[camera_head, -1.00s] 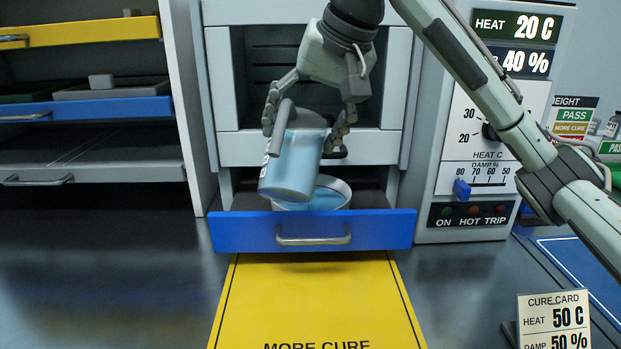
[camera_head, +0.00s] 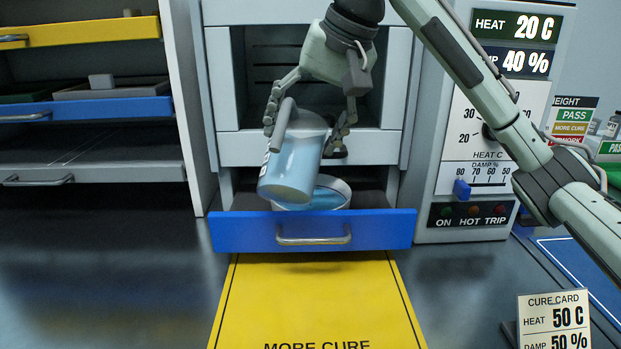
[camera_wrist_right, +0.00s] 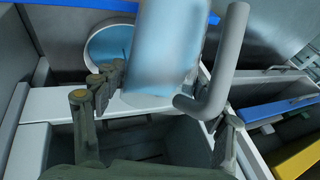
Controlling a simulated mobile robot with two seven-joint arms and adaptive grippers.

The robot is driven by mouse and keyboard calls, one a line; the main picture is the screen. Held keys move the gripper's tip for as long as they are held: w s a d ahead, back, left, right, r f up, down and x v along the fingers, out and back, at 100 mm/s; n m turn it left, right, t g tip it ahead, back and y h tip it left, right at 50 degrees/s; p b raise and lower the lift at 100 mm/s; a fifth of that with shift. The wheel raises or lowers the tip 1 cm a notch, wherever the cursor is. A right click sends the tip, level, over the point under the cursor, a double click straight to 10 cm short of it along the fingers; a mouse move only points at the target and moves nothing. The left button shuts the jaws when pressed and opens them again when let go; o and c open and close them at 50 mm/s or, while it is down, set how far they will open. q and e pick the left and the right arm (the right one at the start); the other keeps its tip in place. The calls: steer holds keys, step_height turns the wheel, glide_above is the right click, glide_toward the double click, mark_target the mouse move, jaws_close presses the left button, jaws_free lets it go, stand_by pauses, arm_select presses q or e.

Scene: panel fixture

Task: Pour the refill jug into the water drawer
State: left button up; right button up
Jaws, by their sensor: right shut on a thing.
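The refill jug (camera_head: 293,165) is a pale blue cylinder with a grey handle. The water drawer (camera_head: 375,230) has a blue front and is pulled out. The basin holds blue water and is partly hidden behind the jug. In the right wrist view the jug (camera_wrist_right: 165,50) and its handle (camera_wrist_right: 232,60) show beside the basin's rim (camera_wrist_right: 90,48). No stream shows clearly. My left gripper is not in view.
The cabinet opening (camera_head: 280,80) is above the drawer. A control panel (camera_head: 480,150) stands to its right and a shelf rack (camera_head: 95,145) to its left. A yellow mat (camera_head: 315,295) lies in front. A cure card (camera_head: 553,320) stands at front right.

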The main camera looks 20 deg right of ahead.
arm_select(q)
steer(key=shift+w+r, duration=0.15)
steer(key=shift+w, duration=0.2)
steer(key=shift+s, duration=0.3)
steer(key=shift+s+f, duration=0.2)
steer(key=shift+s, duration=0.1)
arm_select(e)
steer(key=shift+w+g, duration=0.1)
steer(key=shift+g, duration=0.2)
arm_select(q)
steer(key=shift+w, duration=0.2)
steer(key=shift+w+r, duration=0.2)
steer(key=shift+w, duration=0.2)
arm_select(e)
steer(key=shift+d+y, duration=0.1)
steer(key=shift+y, duration=0.2)
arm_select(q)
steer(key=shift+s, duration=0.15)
arm_select(e)
steer(key=shift+f, duration=0.1)
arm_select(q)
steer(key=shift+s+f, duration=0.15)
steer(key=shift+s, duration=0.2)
arm_select(e)
steer(key=shift+w, duration=0.1)
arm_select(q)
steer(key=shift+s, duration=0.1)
